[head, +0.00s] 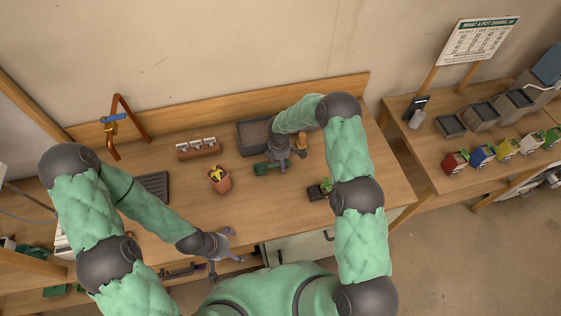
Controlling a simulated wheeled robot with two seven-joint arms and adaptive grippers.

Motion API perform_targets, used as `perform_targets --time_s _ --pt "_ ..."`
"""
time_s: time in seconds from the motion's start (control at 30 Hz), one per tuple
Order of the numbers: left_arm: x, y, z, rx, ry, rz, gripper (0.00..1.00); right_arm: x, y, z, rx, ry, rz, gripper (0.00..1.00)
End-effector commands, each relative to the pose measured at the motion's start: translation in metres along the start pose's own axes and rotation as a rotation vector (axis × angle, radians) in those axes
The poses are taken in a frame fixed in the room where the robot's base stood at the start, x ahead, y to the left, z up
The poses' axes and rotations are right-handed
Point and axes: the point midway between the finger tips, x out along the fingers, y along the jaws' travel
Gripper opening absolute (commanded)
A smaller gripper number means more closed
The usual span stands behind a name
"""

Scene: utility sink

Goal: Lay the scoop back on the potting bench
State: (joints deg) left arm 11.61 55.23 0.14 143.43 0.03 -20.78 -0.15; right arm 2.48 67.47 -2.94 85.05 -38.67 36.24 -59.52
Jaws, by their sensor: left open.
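A green scoop (262,168) shows at the fingers of my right gripper (284,159), over the wooden potting bench (190,212), just in front of a grey tray. I cannot tell whether the scoop touches the bench top. The gripper and wrist hide part of the scoop, and whether the fingers are closed on it is unclear. A small orange-brown piece (301,141) shows just right of the gripper; I cannot tell what it belongs to. My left gripper (227,263) is open and empty near the front edge of the bench, away from the scoop.
The grey tray (243,137), a label rack (198,149), a terracotta pot with a yellow plant (220,184) and a small dark seedling pot (317,192) stand on the bench. A ribbed black drainer (153,187) and copper tap (117,125) are at left. Bench middle-front is clear.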

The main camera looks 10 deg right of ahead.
Motion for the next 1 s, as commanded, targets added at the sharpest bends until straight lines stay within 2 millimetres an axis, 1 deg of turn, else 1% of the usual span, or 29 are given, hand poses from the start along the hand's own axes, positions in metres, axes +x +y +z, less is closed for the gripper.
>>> perform_targets --time_s 0.23,0.33,0.37,0.47,0.8,0.9,1.0 --pt "-0.001 0.0 0.0 0.0 0.0 0.0 1.0 -0.001 0.0 0.0 0.0 0.0 0.0 0.57" --pt "-0.005 0.002 0.0 0.0 0.0 0.0 1.0 -0.005 0.0 0.0 0.0 0.0 0.0 0.57" --pt "-0.004 0.001 0.0 0.0 0.0 0.0 1.0 -0.009 0.001 0.0 0.0 0.0 0.002 0.57" --pt "-0.003 0.001 0.0 0.0 0.0 0.0 1.0 -0.023 0.001 0.001 -0.001 -0.001 0.004 0.57" --pt "0.0 0.0 0.0 0.0 0.0 0.0 1.0 -0.091 0.001 0.0 0.0 -0.001 0.003 0.57" --pt "0.0 0.0 0.0 0.0 0.0 0.0 1.0 -0.105 0.001 0.0 0.001 -0.001 0.002 0.57" --pt "0.001 0.0 0.0 0.0 0.0 0.0 1.0 -0.115 0.0 0.0 -0.001 -0.001 0.0 0.57"
